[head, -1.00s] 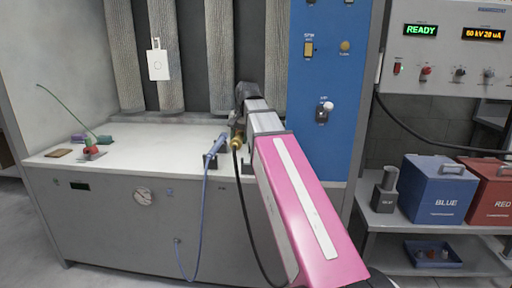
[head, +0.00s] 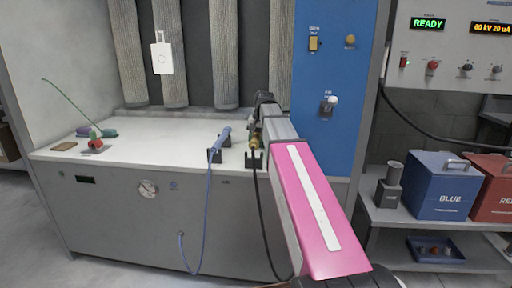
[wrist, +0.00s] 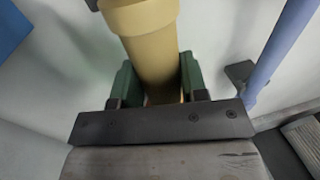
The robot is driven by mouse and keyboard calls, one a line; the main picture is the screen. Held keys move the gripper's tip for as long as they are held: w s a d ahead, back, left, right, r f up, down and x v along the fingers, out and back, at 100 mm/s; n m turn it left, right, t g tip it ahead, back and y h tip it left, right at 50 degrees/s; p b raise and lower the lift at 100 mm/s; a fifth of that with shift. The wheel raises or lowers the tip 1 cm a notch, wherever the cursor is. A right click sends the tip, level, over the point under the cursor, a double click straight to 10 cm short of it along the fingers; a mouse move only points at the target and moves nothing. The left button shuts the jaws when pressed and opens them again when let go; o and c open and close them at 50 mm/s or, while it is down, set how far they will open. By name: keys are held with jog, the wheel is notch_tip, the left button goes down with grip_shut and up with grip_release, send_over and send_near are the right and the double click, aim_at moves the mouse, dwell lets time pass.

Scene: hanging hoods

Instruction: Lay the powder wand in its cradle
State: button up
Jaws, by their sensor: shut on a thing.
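My gripper (head: 262,110) is over the bench's right part, mostly hidden behind my arm in the head view. In the wrist view its green-padded fingers (wrist: 158,85) are shut on a yellow cylindrical wand (wrist: 150,42). The wand's brassy end (head: 254,143) shows in the head view, with a black hose hanging from it. A black cradle bracket (head: 254,161) stands at the bench's front edge just below that end. Whether the wand touches it I cannot tell. A blue wand (head: 221,141) rests in another black bracket to the left.
The white bench top (head: 150,143) is clear in the middle. A red-based thing with a green wire (head: 95,143) stands at its left. A white tag (head: 162,58) hangs before the grey hoods. The blue panel (head: 335,80) rises close to the right of my gripper.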

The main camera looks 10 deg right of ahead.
notch_tip(320, 180, down, 3)
jog(key=shift+f, duration=0.2)
jog(key=o, duration=1)
